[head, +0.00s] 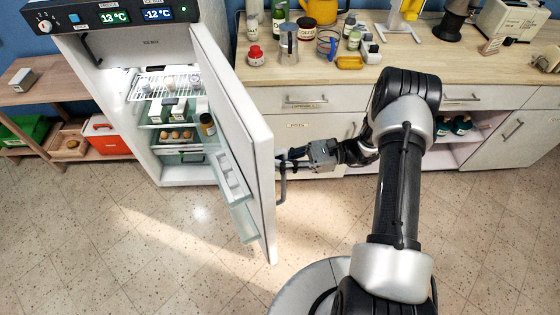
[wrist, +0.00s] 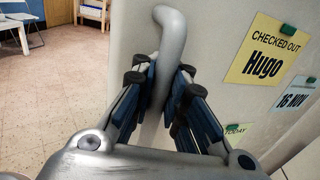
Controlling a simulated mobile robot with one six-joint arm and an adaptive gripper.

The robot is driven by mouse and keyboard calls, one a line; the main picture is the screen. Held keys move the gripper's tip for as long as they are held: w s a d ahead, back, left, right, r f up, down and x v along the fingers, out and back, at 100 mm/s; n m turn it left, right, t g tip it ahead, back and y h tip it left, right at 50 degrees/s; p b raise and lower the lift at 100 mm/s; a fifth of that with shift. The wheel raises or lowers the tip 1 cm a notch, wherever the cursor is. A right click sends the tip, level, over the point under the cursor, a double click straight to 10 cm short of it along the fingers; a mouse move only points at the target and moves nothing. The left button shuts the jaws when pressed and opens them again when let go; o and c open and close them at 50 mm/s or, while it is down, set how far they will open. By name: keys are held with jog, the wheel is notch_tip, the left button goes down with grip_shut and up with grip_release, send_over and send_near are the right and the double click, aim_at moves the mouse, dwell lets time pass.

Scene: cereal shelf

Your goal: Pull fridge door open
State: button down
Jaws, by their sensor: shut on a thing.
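The white fridge (head: 95,62) stands at the left in the head view. Its lower door (head: 250,130) is swung wide open toward the front, and the lit inside shows. My gripper (head: 291,160) is at the outer face of the door. It is shut on the grey bar handle (head: 283,184), which also shows between the fingers in the wrist view (wrist: 171,30). The fingers (wrist: 160,95) close around the handle from both sides.
Shelves inside hold eggs (head: 176,135) and cartons. Door racks (head: 232,180) hold a bottle (head: 207,124). A counter (head: 400,75) with jars and a yellow kettle (head: 319,10) runs behind my arm. A red box (head: 104,136) stands left of the fridge. The tiled floor in front is clear.

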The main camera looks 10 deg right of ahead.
jog(key=shift+s+f, duration=0.2)
jog(key=shift+s, duration=0.05)
jog(key=c, duration=1.9)
grip_release()
jog(key=shift+s+r, duration=0.1)
jog(key=shift+s, duration=0.05)
jog(key=shift+d, duration=0.15)
jog(key=d, duration=1.2)
jog(key=shift+a, duration=0.1)
